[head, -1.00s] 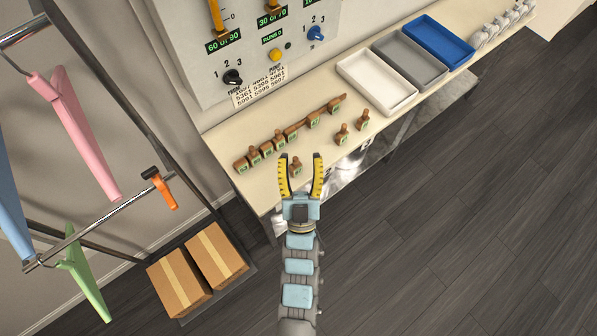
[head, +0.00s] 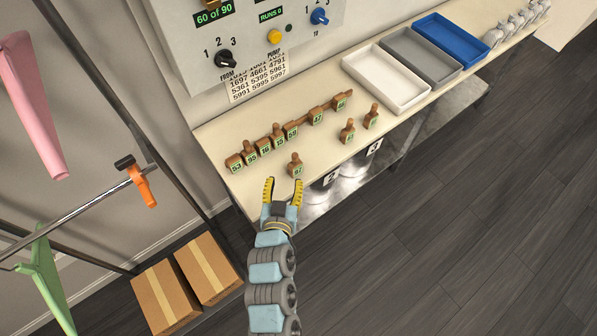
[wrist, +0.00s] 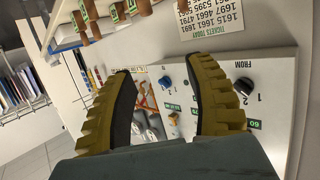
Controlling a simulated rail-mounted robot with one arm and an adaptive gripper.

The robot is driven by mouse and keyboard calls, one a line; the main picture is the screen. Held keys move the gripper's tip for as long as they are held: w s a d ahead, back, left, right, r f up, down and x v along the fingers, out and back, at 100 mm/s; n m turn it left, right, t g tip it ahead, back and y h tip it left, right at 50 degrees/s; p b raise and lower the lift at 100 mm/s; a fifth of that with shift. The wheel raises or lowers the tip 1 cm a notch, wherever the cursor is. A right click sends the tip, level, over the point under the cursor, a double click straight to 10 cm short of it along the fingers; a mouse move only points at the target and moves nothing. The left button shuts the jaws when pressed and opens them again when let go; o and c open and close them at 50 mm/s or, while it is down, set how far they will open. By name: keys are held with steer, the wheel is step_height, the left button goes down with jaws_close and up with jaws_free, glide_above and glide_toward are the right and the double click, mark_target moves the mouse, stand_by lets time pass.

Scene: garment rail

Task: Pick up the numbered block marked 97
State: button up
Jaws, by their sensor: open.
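The numbered block (head: 296,170) nearest the table's front edge is a small brown wooden block with a knob on top. Its green label looks like 97, though the digits are small. It stands upright on the cream table. My gripper (head: 284,182) is open and empty, its yellow fingers just in front of this block. The block shows just above the right fingertip; I cannot tell whether they touch. In the wrist view, my gripper (wrist: 160,66) has its fingers apart with nothing between them.
A row of several numbered blocks, including one marked 53 (head: 235,164), stands behind along a brown strip. Two more blocks (head: 347,134) stand to the right. White (head: 407,108), grey and blue trays lie farther right. A control panel (head: 262,50) stands behind the table.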

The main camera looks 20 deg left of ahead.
mark_target(295, 162)
steer(key=shift+m+g+h, duration=0.3)
steer(key=shift+g+h, duration=0.2)
steer(key=shift+h, duration=0.1)
steer(key=w+f, duration=0.2)
steer(key=w, duration=0.1)
steer(key=w+a+f, duration=0.1)
steer(key=w+f, duration=0.4)
steer(key=w, duration=0.1)
steer(key=shift+w+a+f+b, duration=0.2)
steer(key=shift+w+f+b, duration=0.1)
steer(key=shift+w+f, duration=0.1)
steer(key=shift+f+x, duration=0.2)
steer(key=shift+x, duration=0.8)
steer(key=shift+f+x, duration=0.2)
steer(key=shift+x, duration=0.85)
steer(key=shift+w+a+f, duration=0.1)
steer(key=shift+w+a, duration=0.15)
steer(key=shift+w, duration=0.05)
steer(key=shift+c, duration=0.3)
jaws_close()
